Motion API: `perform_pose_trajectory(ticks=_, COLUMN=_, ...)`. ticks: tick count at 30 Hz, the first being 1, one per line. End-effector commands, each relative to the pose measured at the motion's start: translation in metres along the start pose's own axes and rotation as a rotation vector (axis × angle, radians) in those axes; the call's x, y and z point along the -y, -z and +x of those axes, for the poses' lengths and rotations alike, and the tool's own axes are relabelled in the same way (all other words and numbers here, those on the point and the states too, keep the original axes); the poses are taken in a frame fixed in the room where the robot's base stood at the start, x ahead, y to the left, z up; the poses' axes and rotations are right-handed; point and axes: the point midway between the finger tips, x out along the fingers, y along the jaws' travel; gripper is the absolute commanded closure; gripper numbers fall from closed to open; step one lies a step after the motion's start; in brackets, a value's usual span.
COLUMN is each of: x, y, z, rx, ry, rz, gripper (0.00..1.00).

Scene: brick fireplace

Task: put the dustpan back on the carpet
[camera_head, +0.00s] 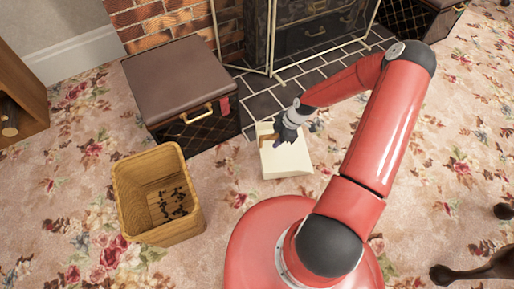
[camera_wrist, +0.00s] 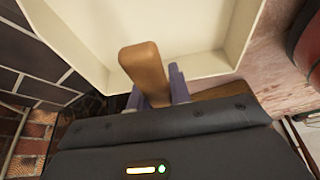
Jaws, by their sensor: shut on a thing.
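The dustpan (camera_head: 287,160) is a cream pan in front of the hearth, over the carpet (camera_head: 75,195) near the tile edge. In the wrist view its pale pan (camera_wrist: 200,30) fills the top, with its wooden handle (camera_wrist: 143,68) pointing up between my fingers. My gripper (camera_head: 284,132) is shut on the handle; its purple fingers also show in the wrist view (camera_wrist: 157,92). The pan looks roughly level. I cannot tell whether its underside touches the carpet or hangs just above it.
The tiled hearth (camera_head: 262,105) and fire screen lie beyond the dustpan. Dark furniture feet (camera_head: 480,268) show at lower right.

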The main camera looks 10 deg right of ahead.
Motion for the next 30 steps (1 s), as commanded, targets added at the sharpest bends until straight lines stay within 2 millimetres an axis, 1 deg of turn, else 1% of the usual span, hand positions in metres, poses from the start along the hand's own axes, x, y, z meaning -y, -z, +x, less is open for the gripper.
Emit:
perform_pose_trajectory(ticks=1, x=-0.001, y=0.013, z=0.007, rx=0.002, ry=0.001, rz=-0.007, gripper=1.0)
perform_pose_trajectory(ticks=3, x=0.0, y=0.029, z=0.014, rx=0.001, ry=0.002, rz=-0.005, gripper=1.0)
perform_pose_trajectory(ticks=6, x=0.0, y=0.047, z=0.021, rx=0.002, ry=0.0, rz=-0.004, gripper=1.0)
perform_pose_trajectory(ticks=9, x=-0.001, y=0.058, z=0.025, rx=0.001, ry=-0.002, rz=0.0, gripper=1.0)
perform_pose_trajectory(ticks=15, x=0.0, y=0.071, z=0.03, rx=0.0, ry=0.0, rz=0.0, gripper=1.0)
perform_pose_trajectory(ticks=16, x=0.0, y=0.072, z=0.033, rx=0.0, ry=0.0, rz=0.0, gripper=1.0)
perform_pose_trajectory(ticks=19, x=0.0, y=0.063, z=0.05, rx=0.0, ry=0.0, rz=0.004, gripper=1.0)
perform_pose_trajectory(ticks=22, x=0.0, y=0.058, z=0.061, rx=0.0, ry=-0.001, rz=0.003, gripper=1.0)
perform_pose_trajectory(ticks=30, x=-0.001, y=0.057, z=0.062, rx=0.0, ry=-0.003, rz=0.002, gripper=1.0)
